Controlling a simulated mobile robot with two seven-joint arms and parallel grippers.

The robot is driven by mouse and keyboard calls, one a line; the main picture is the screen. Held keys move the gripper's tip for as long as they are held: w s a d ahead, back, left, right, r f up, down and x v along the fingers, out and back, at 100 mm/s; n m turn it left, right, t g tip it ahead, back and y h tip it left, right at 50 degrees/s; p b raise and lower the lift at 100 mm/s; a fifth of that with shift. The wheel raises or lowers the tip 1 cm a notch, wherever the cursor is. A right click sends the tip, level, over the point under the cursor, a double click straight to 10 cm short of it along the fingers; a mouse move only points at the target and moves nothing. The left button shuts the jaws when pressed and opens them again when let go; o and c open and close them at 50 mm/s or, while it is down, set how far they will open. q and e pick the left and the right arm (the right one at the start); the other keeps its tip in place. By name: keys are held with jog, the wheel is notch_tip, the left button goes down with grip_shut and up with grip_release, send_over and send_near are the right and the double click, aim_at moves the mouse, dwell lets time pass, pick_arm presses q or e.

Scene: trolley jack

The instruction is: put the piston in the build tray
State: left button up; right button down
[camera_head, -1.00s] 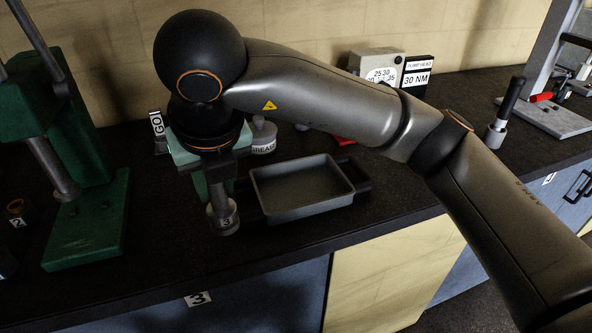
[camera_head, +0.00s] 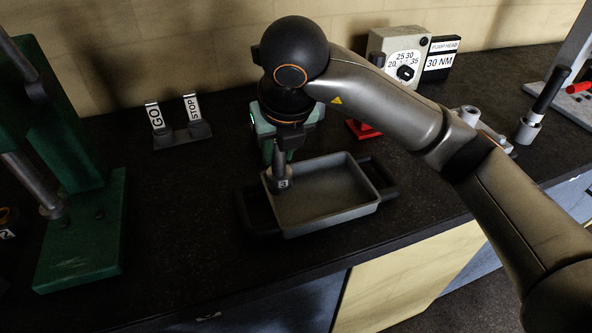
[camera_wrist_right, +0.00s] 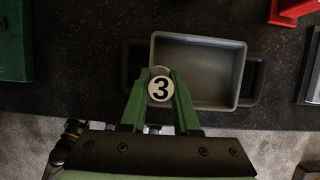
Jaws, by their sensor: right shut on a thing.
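The piston (camera_head: 279,181) is a small grey metal cylinder with a "3" label. It also shows from above in the right wrist view (camera_wrist_right: 160,88). My right gripper (camera_head: 283,158) points down and is shut on the piston; its green fingers (camera_wrist_right: 160,95) flank it in the wrist view. The build tray (camera_head: 338,209) is a shallow grey rectangular tray with dark side handles. The piston is over the left end of the tray; whether it touches the tray floor I cannot tell. My left gripper is not in view.
A green press (camera_head: 85,235) stands at the left. GO and STOP tabs (camera_head: 183,134) stand behind the tray. A dial box (camera_head: 398,58) with a 30 NM sign (camera_head: 440,62) is at the back. A black-handled tool (camera_head: 540,105) stands at the right. Bare bench lies in front of the press.

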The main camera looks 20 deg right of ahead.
jog(key=d+f, duration=0.1)
jog(key=f, duration=0.1)
jog(key=w+d+f+p, duration=0.1)
jog(key=f, duration=0.1)
jog(key=d+f, duration=0.1)
jog(key=f, duration=0.1)
jog(key=shift+w+d+f+p, duration=0.15)
jog(key=shift+d+f+p, duration=0.05)
jog(key=shift+f+p, duration=0.1)
jog(key=shift+f, duration=0.2)
jog(key=shift+a+f, duration=0.1)
jog(key=shift+f, duration=0.1)
jog(key=c, duration=0.7)
grip_release()
jog(key=shift+o, duration=0.2)
